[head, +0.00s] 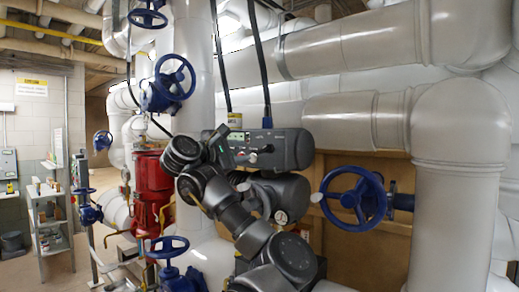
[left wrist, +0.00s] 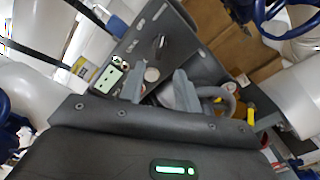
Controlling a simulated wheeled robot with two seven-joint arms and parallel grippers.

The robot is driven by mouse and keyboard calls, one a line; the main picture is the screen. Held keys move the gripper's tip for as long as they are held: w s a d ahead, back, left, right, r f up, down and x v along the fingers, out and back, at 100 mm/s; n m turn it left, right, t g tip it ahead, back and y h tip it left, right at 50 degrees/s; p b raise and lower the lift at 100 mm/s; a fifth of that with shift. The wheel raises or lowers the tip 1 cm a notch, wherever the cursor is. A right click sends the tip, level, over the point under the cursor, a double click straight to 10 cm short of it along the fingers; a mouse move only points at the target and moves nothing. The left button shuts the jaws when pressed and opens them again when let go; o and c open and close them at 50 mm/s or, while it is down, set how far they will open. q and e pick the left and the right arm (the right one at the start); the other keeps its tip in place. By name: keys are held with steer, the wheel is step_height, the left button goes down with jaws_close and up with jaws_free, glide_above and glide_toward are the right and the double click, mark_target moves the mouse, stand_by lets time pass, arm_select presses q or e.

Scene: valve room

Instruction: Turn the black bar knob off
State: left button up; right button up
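The grey machine's control panel (head: 256,150) faces me in the middle of the head view. It also shows in the left wrist view (left wrist: 182,52), tilted. A small dark control (head: 267,149) on the panel may be the black bar knob; it is too small to tell which way its bar points. My left gripper (head: 222,146) is at the panel's left end, partly hidden by my own wrist. In the left wrist view its two grey fingers (left wrist: 159,80) stand apart with nothing clearly held between them. The panel lies beyond the fingertips. My right gripper is not in view.
A blue handwheel (head: 356,197) stands right of the machine. Large pale pipes (head: 350,45) run above and to the right. A red vessel (head: 152,187) and more blue valves (head: 168,83) are at left. A black cable (head: 262,65) drops to the machine's top.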

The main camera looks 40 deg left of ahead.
mark_target(262, 149)
arm_select(q)
steer(key=w+p, duration=0.4)
steer(key=w, duration=0.4)
steer(key=shift+w+r, duration=0.1)
steer(key=shift+w, duration=0.2)
steer(key=shift+w+a+p, duration=0.1)
steer(key=shift+w+p, duration=0.2)
steer(key=shift+w, duration=0.15)
jaws_close()
